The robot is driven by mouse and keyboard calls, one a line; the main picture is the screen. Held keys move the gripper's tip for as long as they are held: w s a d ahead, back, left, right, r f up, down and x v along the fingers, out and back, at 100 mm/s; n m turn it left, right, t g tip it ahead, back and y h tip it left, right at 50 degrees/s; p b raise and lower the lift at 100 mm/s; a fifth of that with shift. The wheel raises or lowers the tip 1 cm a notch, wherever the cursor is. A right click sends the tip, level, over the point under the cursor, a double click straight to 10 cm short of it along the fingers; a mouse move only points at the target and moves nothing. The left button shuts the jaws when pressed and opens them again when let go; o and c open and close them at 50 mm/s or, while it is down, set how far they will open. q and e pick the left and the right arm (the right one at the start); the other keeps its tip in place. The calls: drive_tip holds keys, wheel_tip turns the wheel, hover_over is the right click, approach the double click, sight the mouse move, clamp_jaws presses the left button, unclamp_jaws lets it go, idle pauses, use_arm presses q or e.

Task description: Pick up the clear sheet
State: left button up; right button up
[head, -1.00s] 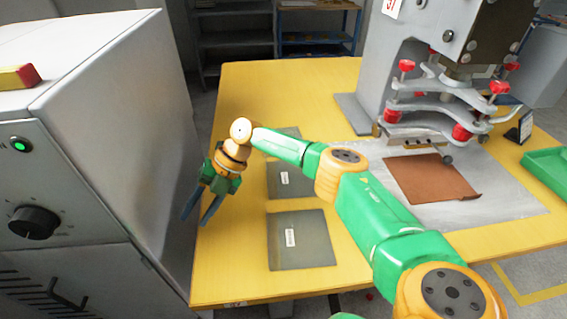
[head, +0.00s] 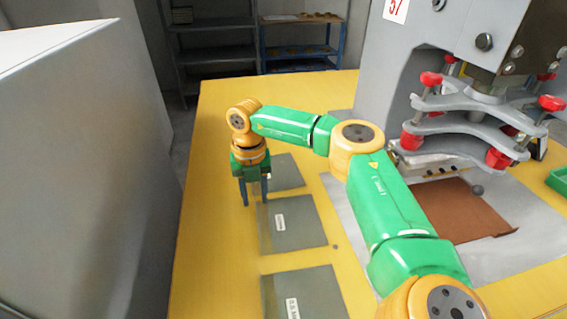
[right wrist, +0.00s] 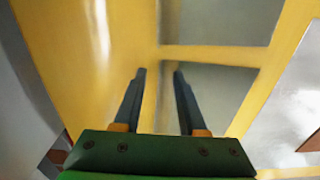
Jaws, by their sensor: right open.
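Three grey, see-through-looking sheets lie flat in a row on the yellow table: a far one (head: 284,170), a middle one (head: 305,238) and a near one (head: 325,285). The middle and near ones show white labels. I cannot tell which is the clear sheet. My right gripper (head: 256,198) is open and empty, pointing down at the left edge of the row, by the far and middle sheets. In the right wrist view, its fingertips (right wrist: 160,72) are apart at the edge of a grey sheet (right wrist: 220,85); another sheet (right wrist: 222,22) lies beyond. My left gripper is out of view.
A press with red knobs (head: 465,125) stands at the right, with a brown sheet (head: 455,212) on the pale plate (head: 400,230) under it. A grey cabinet (head: 80,170) stands left of the yellow table (head: 215,250). A green tray (head: 558,181) is at the right edge.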

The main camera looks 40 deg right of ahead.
drive_tip(key=shift+w+f, duration=0.1)
drive_tip(key=shift+f, duration=0.35)
clamp_jaws()
